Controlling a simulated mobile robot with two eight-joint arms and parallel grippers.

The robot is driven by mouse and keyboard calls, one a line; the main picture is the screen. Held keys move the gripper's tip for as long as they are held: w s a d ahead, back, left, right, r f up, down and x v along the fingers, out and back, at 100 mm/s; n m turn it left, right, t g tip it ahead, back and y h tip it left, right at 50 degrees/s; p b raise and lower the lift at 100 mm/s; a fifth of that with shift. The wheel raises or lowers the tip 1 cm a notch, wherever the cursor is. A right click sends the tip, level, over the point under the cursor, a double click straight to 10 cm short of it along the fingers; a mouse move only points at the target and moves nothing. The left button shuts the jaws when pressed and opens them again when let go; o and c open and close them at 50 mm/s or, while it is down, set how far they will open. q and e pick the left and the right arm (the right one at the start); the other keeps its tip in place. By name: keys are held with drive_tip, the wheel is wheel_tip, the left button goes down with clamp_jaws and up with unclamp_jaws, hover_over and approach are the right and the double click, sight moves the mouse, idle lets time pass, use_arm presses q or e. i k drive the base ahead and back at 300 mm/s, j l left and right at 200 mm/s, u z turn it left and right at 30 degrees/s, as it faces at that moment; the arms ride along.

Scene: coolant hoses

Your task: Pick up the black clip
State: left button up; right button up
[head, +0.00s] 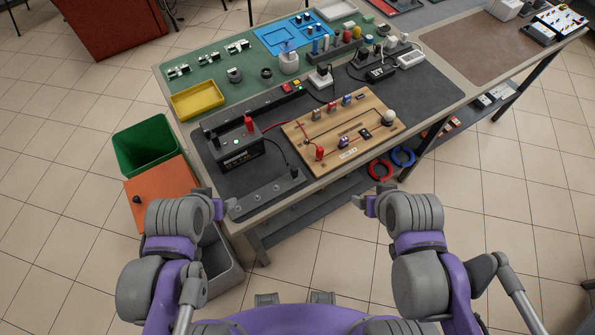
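A small dark piece (294,172), which may be the black clip, sits at the end of a thin dark lead near the right end of the grey strip. It is too small to identify surely. A black battery box (236,147) stands behind the strip with a red clip (249,125) upright on top; another dark piece (211,136) shows on its left top. My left gripper (223,205) is in front of the table's left corner, apart from these things. My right gripper (362,205) is in front of the table's front edge, over the floor. Neither visibly holds anything; their finger gaps are unclear.
A wooden circuit board (365,143) with a red clip (320,152) lies right of the battery box. The grey strip (268,196) lies along the front edge. A yellow tray (197,101) is behind. A green bin (146,146) and orange panel (160,193) stand left.

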sight(294, 170)
drive_tip(key=i+l+u, duration=0.1)
drive_tip(key=l+u, duration=0.25)
drive_tip(key=l, duration=0.15)
drive_tip(key=l+u, duration=0.35)
drive_tip(key=l, duration=0.2)
drive_tip(key=l+u, duration=0.35)
drive_tip(key=l, duration=0.2)
